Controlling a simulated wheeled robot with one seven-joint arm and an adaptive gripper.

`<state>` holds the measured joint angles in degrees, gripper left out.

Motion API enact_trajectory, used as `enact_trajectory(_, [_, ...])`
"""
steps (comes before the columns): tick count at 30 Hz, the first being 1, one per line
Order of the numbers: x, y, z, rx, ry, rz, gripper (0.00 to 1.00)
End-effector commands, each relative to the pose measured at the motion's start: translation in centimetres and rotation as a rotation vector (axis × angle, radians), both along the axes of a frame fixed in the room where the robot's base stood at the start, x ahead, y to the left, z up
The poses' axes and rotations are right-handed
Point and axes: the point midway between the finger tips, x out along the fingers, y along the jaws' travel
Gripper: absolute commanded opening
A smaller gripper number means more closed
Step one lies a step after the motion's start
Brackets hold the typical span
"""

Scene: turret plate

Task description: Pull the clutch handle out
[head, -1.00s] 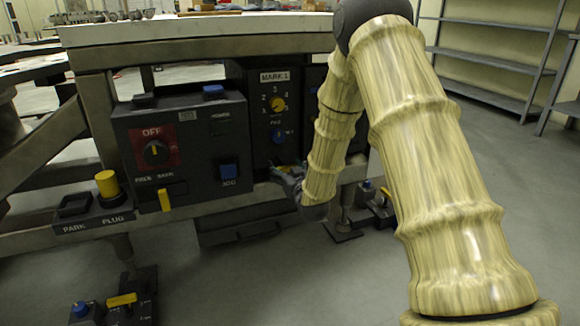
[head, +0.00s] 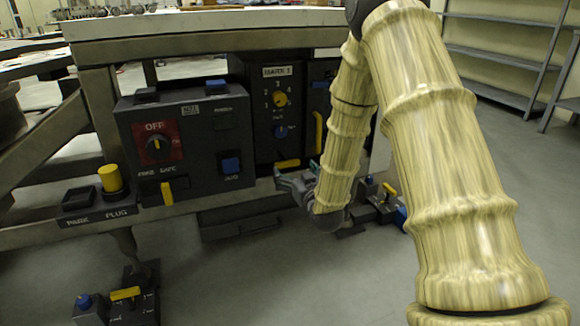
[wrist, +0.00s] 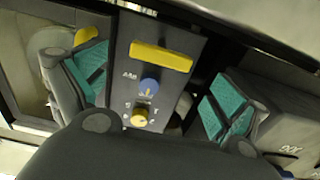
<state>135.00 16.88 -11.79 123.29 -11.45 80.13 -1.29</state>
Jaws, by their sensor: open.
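The MARK 1 panel (head: 275,108) has a yellow dial (head: 280,99), a blue knob (head: 280,131) and a horizontal yellow bar handle (head: 287,163) at its bottom. No clutch label is readable, so I cannot tell for sure that this bar is the clutch handle. In the wrist view the bar (wrist: 161,57) shows beyond the open jaws, with the blue knob and dial below it. My gripper (head: 297,182) is open and empty, just below and in front of the bar. Its teal-padded fingers (wrist: 155,83) appear on either side of the panel, apart from the bar.
A dark box (head: 190,145) with a red OFF switch stands left of the panel. A vertical yellow handle (head: 318,132) is close on the right. A yellow plug (head: 109,178) stands at far left. Low pedal-like units (head: 122,300) sit near the floor.

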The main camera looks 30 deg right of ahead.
Motion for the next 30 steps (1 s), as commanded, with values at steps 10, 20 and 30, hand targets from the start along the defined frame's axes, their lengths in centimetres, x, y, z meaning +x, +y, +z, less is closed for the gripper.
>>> enact_trajectory(10, [-5.1,0.8,0.0,0.000,0.001,0.001,0.97])
enact_trajectory(20, [-6.0,1.0,0.0,-0.001,0.001,0.001,0.97])
enact_trajectory(30, [-6.0,1.0,0.0,0.000,0.001,0.001,0.97])
